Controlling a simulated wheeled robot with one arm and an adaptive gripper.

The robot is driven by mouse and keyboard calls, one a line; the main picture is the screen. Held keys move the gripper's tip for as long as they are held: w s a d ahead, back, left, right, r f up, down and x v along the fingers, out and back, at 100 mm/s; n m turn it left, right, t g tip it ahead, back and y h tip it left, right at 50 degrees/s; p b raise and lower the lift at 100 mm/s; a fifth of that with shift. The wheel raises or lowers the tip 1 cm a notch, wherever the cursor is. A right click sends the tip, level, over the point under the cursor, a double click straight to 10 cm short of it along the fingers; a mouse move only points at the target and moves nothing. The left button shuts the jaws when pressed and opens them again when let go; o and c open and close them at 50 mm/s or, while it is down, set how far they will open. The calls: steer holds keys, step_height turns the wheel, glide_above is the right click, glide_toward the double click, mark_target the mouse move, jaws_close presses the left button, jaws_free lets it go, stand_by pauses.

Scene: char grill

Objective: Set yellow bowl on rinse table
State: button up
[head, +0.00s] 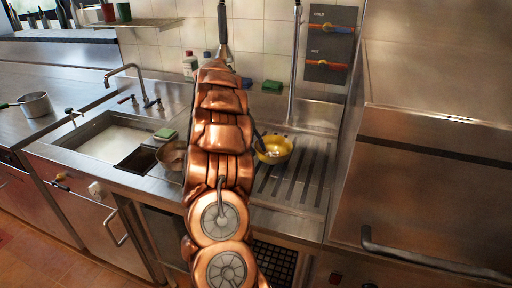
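The yellow bowl (275,150) shows just right of my copper arm, over the left part of the grooved steel rinse table (318,170). It looks upright, with something small and pale inside. I cannot tell whether it rests on the grooves or is held just above them. My gripper is mostly hidden behind my arm. A dark, thin part that looks like one of its fingers (258,138) meets the bowl's left rim. The other finger is hidden, so I cannot see whether it is closed on the rim.
A sink (112,138) with a tap (126,68) lies to the left. A pot (36,104) is far left. A large steel hood machine (430,180) borders the right side.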

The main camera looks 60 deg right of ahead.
steer(key=b+v, duration=0.2)
steer(key=v, duration=1)
steer(key=shift+a, duration=0.1)
steer(key=w+a+n+t, duration=0.1)
steer(key=w+a+n, duration=0.25)
steer(key=a, duration=1.15)
steer(key=w+a+n+t, duration=0.1)
steer(key=w+a+n, duration=0.25)
steer(key=a, duration=1.05)
steer(key=s+a+f+n+y, duration=0.1)
steer(key=s+a+f, duration=0.3)
steer(key=s+a, duration=0.7)
steer(key=s+a+f+n+y, duration=0.1)
steer(key=s+a+f+n, duration=0.3)
steer(key=s+a, duration=0.7)
steer(key=shift+s+a+f+t, duration=0.3)
steer(key=shift+a+f, duration=0.35)
steer(key=shift+a, duration=0.4)
